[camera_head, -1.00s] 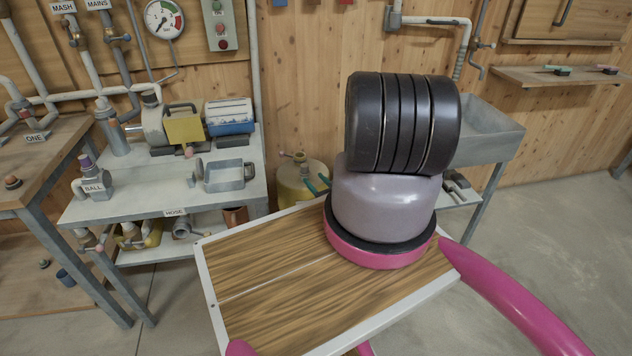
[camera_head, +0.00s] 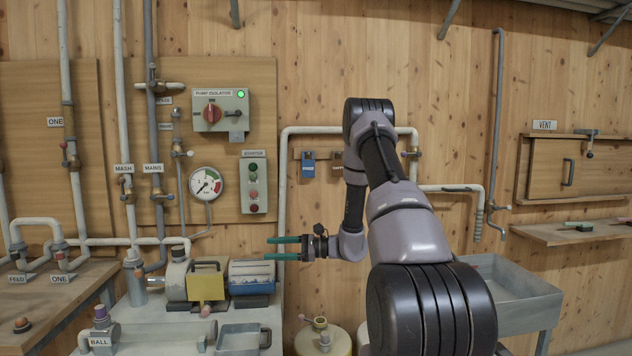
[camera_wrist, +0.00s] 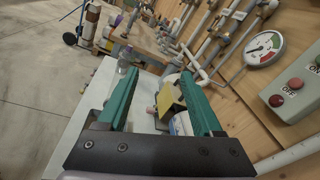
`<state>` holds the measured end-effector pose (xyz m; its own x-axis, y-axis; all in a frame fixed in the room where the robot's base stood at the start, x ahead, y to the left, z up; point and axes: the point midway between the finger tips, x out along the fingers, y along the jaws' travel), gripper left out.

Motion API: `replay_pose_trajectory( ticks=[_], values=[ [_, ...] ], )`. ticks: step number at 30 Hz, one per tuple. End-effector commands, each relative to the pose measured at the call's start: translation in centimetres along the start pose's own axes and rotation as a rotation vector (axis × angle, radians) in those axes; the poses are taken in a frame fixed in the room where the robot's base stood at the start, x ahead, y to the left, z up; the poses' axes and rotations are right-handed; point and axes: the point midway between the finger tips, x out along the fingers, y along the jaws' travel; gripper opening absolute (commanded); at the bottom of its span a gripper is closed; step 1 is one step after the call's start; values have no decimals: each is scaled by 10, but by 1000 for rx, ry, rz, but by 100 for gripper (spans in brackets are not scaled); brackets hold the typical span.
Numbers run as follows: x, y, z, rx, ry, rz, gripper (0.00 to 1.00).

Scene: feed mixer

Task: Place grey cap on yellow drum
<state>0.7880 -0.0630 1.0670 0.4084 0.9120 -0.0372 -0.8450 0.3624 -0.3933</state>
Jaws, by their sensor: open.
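I cannot make out a grey cap for certain in either view.
A grey bench holds a yellow box (camera_head: 206,287), a blue-and-white unit (camera_head: 251,277) and a grey tray (camera_head: 238,340). A gauge (camera_head: 207,183) and starter box (camera_head: 253,182) are on the wall. A grey sink (camera_head: 512,292) stands right. Pipes run along the wall.

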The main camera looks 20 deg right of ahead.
Motion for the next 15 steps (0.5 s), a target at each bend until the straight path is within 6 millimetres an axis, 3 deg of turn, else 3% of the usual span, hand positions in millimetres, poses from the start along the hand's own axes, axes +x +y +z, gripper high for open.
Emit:
replay_pose_trajectory(
  ticks=[1,6,15],
  values=[
    [7,4,33,-54,13,78,67],
    [14,34,114,-213,92,323,67],
    [-11,98,221,-547,315,659,67]
  ],
)
